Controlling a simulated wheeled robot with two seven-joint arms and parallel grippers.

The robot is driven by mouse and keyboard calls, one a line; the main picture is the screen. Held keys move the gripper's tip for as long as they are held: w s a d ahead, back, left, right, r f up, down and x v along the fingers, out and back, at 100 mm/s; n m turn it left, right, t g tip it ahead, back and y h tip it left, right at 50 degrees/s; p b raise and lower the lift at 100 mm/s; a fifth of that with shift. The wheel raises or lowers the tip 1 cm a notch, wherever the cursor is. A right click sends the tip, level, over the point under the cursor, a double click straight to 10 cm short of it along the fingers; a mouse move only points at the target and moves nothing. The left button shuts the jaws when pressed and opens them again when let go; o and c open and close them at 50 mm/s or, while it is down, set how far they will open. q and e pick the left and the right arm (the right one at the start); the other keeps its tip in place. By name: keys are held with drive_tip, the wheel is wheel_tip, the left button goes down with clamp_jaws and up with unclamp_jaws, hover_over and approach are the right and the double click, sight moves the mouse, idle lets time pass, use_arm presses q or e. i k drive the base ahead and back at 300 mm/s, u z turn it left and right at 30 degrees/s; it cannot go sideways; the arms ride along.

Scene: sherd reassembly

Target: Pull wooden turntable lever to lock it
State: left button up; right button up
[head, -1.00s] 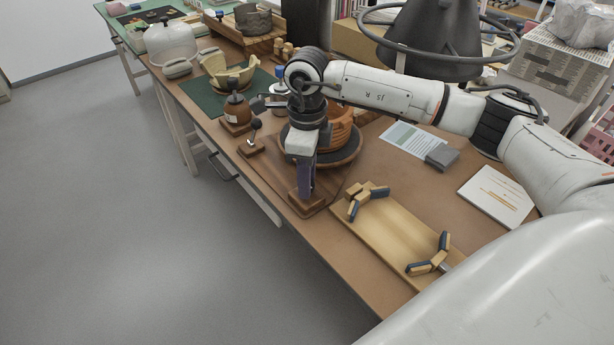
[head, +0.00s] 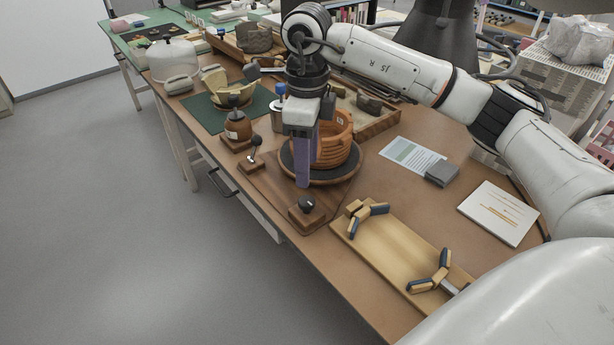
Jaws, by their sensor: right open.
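The wooden turntable (head: 330,181) stands on a wooden base on the bench, with a dark top. A banded orange-brown pot (head: 338,145) with an uneven rim sits on it, partly hidden by my right gripper. A lever with a dark ball end (head: 256,142) rises from another small block at the left; I cannot tell which of these is the task's lever. My right gripper (head: 303,182) points down, open, above and behind the front knob, apart from it. My left gripper is out of view.
A wooden board with padded clamps (head: 400,245) lies at the front right. A printed sheet (head: 412,156), a grey block (head: 442,174) and a white booklet (head: 498,212) lie at the right.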

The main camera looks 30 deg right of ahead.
sight(256, 140)
drive_tip(key=k, duration=1)
